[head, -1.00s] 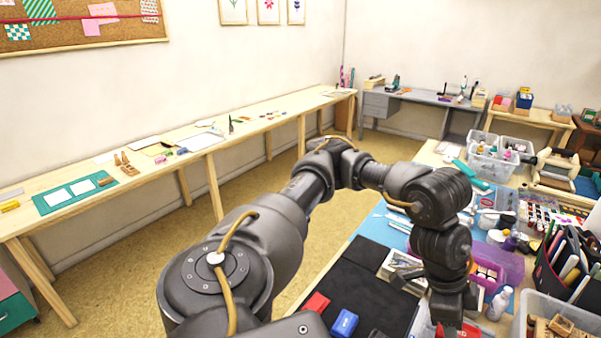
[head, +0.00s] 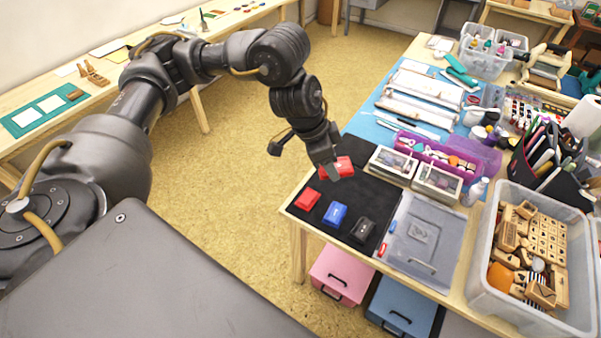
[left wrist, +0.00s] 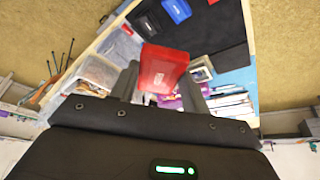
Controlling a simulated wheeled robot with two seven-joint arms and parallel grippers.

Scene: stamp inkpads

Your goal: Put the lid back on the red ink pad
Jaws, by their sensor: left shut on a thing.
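My left gripper (head: 327,166) is shut on a red lid (head: 342,167) and holds it above the far part of the black mat (head: 371,196). In the left wrist view the red lid (left wrist: 163,68) is between the fingers. The red ink pad (head: 307,199) lies on the mat near its left corner, below and left of the held lid, apart from it. A blue pad (head: 335,214) and a black pad (head: 363,229) lie in a row to its right. They also show at the top of the left wrist view. My right gripper is not in view.
Clear-topped boxes (head: 437,183) and a purple tray (head: 440,155) stand right of the gripper. A bin of wooden stamps (head: 481,262) stands at the right. The mat around the red pad is free.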

